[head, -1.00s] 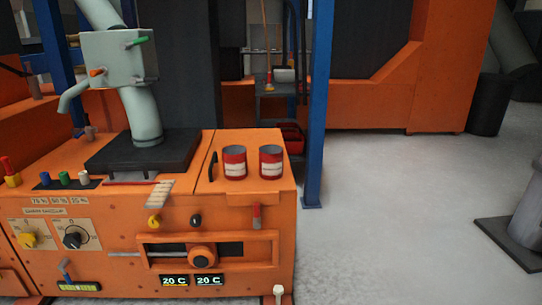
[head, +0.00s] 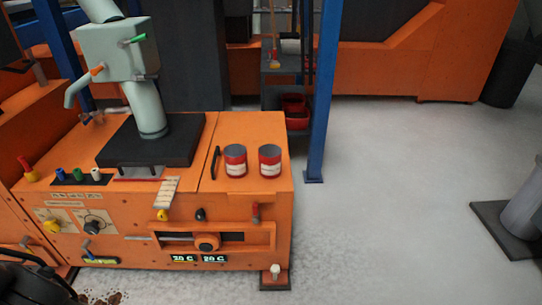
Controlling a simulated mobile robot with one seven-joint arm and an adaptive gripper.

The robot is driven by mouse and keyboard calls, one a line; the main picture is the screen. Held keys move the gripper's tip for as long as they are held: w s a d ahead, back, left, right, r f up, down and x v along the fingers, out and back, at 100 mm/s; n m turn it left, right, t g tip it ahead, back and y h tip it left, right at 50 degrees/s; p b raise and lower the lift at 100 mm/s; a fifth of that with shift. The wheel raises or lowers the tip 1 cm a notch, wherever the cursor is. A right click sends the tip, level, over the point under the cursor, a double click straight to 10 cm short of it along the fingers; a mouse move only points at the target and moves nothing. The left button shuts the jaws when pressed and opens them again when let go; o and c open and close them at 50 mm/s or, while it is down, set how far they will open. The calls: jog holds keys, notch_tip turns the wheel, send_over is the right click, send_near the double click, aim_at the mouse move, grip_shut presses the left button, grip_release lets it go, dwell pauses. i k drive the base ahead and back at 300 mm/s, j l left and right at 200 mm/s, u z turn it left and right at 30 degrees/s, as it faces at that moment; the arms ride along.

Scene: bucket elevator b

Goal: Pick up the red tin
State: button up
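Two red tins with pale labels and dark grey tops stand upright, side by side and apart, on the orange machine's top (head: 222,182). The left red tin (head: 235,163) is close to a black handle. The right red tin (head: 270,163) is nearer the machine's right edge. They look alike. My gripper is not seen in the head view.
A black handle (head: 215,163) rises left of the tins. A grey-green pipe (head: 145,105) stands on a dark plate farther left. A blue post (head: 323,90) rises behind the machine. The grey floor (head: 390,200) to the right is open.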

aim_at(270, 161)
jog(key=i+l+u, duration=0.1)
jog(key=i+l, duration=0.15)
jog(key=i+l+u, duration=0.1)
jog(key=i+l, duration=0.15)
jog(key=l, duration=0.2)
jog(key=i+l+u, duration=0.1)
jog(key=l, duration=0.25)
jog(key=i+l+u, duration=0.1)
jog(key=i+l, duration=0.25)
jog(key=i+l+u, duration=0.1)
jog(key=l, duration=0.35)
jog(key=i+l+u, duration=0.1)
jog(key=i+l, duration=0.15)
jog(key=l, duration=0.15)
